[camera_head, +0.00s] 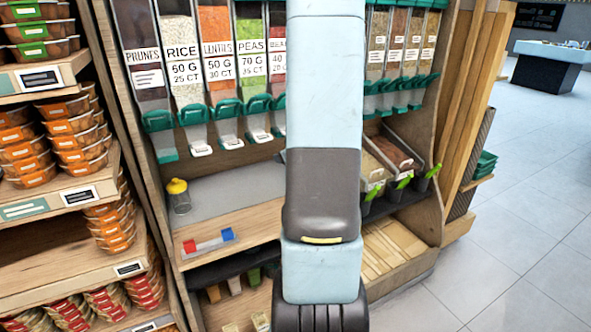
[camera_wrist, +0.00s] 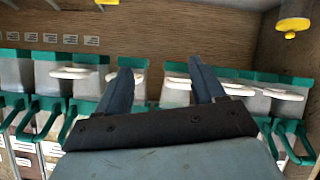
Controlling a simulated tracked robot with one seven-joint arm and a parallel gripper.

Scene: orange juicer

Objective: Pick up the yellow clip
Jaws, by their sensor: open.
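I cannot make out a yellow clip in either view. In the head view a red clip-like block (camera_head: 190,246) and a blue one (camera_head: 228,234) sit at the two ends of a pale strip (camera_head: 208,243) on the wooden shelf. My gripper (camera_wrist: 160,76) is open in the wrist view, its two dark fingers apart with nothing between them. Dispenser spouts show beyond the fingers. In the head view my arm hides the gripper and the middle of the shelf.
A jar with a yellow lid (camera_head: 177,187) stands on the grey counter (camera_head: 235,190); a yellow lid-like piece (camera_wrist: 292,27) shows in the wrist view. Dispensers (camera_head: 220,70) line the back. Stacked food tubs (camera_head: 75,140) are left. Open floor (camera_head: 500,260) is right.

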